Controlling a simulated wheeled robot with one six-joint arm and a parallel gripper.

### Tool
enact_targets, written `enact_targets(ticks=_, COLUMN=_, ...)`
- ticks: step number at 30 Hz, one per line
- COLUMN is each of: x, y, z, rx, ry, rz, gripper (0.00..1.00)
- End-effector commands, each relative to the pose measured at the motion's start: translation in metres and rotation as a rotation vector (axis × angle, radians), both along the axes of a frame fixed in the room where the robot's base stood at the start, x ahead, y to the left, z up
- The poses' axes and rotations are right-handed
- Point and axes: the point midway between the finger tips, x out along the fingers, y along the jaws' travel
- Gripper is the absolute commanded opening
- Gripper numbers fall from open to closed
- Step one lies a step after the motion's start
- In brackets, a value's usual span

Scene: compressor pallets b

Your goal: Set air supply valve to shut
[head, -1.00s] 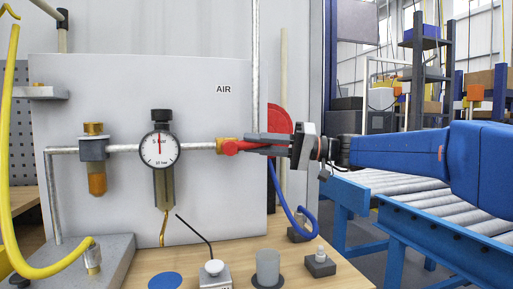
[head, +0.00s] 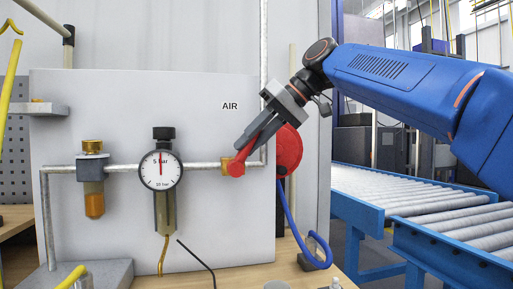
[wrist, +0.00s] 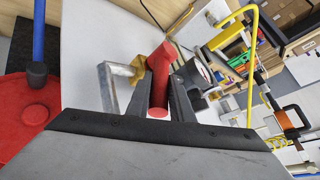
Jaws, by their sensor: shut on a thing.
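The air supply valve has a red lever handle (head: 236,168) and a brass body (head: 225,162) on the metal pipe, on the grey panel below the "AIR" label. The handle slants up and to the right from its pivot, at an angle to the pipe. My gripper (head: 252,145) is shut on the handle, its fingers hiding much of it in the head view. In the wrist view the red handle (wrist: 161,72) lies between the fingertips of my gripper (wrist: 162,98).
A round gauge (head: 161,170) and a brass-topped filter (head: 93,180) sit on the pipe left of the valve. A red reel-like disc (head: 289,150) with a blue hose (head: 293,215) is just right of the panel. A roller conveyor (head: 385,190) stands at the right.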

Motion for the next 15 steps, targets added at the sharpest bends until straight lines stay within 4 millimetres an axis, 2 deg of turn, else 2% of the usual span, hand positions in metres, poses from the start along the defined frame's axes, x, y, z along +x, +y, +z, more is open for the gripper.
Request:
enact_targets(ticks=6, x=-0.01, y=0.015, z=0.006, rx=-0.178, ry=-0.054, rz=0.006, gripper=0.0)
enact_targets(ticks=15, x=-0.014, y=0.028, z=0.008, rx=-0.377, ry=-0.107, rz=0.004, gripper=0.0)
